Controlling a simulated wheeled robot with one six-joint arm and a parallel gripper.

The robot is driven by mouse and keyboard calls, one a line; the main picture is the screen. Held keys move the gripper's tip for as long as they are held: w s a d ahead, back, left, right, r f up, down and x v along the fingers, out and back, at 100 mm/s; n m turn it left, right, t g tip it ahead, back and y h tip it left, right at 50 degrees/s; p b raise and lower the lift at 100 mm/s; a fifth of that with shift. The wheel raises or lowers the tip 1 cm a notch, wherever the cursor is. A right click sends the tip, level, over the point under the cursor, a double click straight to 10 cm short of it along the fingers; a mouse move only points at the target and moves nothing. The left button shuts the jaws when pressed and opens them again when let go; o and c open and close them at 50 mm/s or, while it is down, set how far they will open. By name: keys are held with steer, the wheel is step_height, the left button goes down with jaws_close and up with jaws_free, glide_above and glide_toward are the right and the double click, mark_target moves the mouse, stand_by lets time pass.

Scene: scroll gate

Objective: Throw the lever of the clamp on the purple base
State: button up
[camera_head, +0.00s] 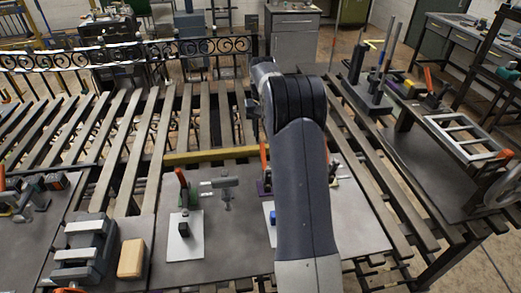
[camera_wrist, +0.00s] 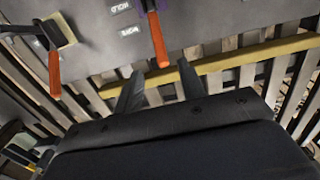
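The clamp on the purple base (camera_head: 262,187) is partly hidden behind my arm in the head view; its orange lever (camera_head: 263,156) stands up at the arm's left edge. In the wrist view the purple base (camera_wrist: 148,5) is cut by the top edge, and the orange lever (camera_wrist: 158,40) points down the picture. My gripper (camera_wrist: 160,68) is open, its two dark fingers spread. The lever's tip appears between the fingertips in the picture; I cannot tell its depth, and no contact shows. My gripper is hidden in the head view.
Another orange-levered clamp (camera_wrist: 53,65) is at left in the wrist view. A clamp on a green base (camera_head: 190,199) stands left of my arm. A yellow bar (camera_head: 212,154) runs behind the clamps across the slats. A grey vise (camera_head: 84,250) and wooden block (camera_head: 131,258) are at front left.

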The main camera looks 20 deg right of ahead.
mark_target(263, 150)
step_height(263, 150, down, 10)
steer(key=shift+r+p, duration=0.1)
steer(key=shift+p, duration=1)
steer(key=shift+c, duration=0.6)
jaws_close()
